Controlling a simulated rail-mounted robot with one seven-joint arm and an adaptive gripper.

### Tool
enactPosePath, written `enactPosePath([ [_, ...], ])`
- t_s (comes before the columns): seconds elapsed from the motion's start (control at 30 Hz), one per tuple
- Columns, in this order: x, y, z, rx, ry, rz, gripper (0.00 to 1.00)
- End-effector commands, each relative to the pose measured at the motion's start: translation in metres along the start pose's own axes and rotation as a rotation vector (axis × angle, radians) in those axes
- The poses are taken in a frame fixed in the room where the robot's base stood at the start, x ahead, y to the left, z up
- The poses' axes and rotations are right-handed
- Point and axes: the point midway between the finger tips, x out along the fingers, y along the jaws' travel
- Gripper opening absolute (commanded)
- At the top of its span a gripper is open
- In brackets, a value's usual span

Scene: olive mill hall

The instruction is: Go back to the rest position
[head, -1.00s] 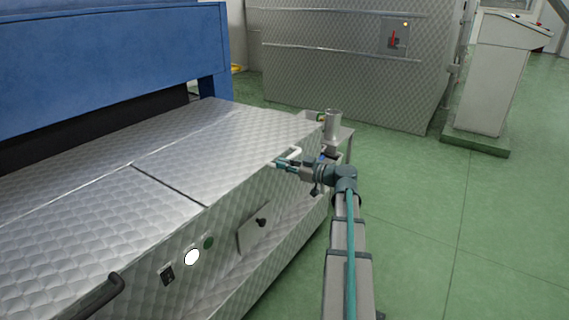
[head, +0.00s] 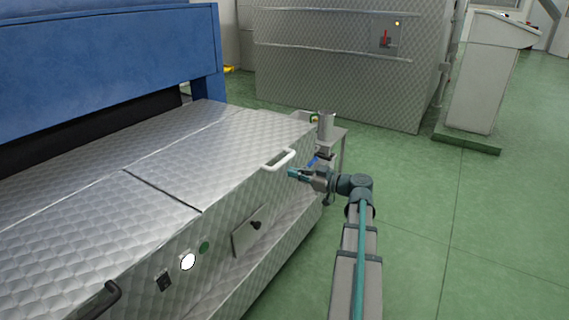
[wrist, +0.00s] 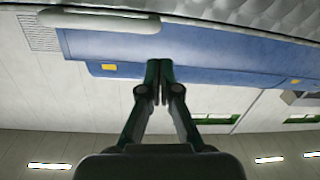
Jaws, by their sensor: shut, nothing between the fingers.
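My gripper (head: 292,173) is at the end of my arm in the head view, to the right of the quilted-metal machine's front edge. It is close to the white handle (head: 279,159) on the machine's corner and appears apart from it. In the wrist view my gripper (wrist: 159,82) has its two fingers together, with nothing between them. The white handle also shows at the top left of the wrist view (wrist: 98,20).
The quilted-metal machine (head: 165,180) fills the left, below a blue housing (head: 110,65). A small stand with a metal cup (head: 326,126) is just behind my gripper. A quilted cabinet (head: 335,75) and a console (head: 482,85) stand farther back. Green floor (head: 490,230) is clear on the right.

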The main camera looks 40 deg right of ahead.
Motion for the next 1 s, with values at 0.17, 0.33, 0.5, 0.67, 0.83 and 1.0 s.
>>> enactPosePath([
  [0.17, -0.019, -0.002, 0.011, 0.0, 0.0, 0.001, 0.0],
  [0.33, -0.025, -0.002, 0.015, 0.001, 0.0, 0.0, 0.0],
  [0.5, -0.025, -0.004, 0.016, 0.086, 0.001, -0.007, 0.0],
  [0.67, -0.027, -0.021, 0.034, 0.323, -0.098, -0.058, 0.0],
  [0.83, -0.032, -0.075, 0.1, 0.702, -0.382, -0.104, 0.0],
  [1.0, -0.023, -0.167, 0.177, 1.052, -0.758, -0.132, 0.0],
])
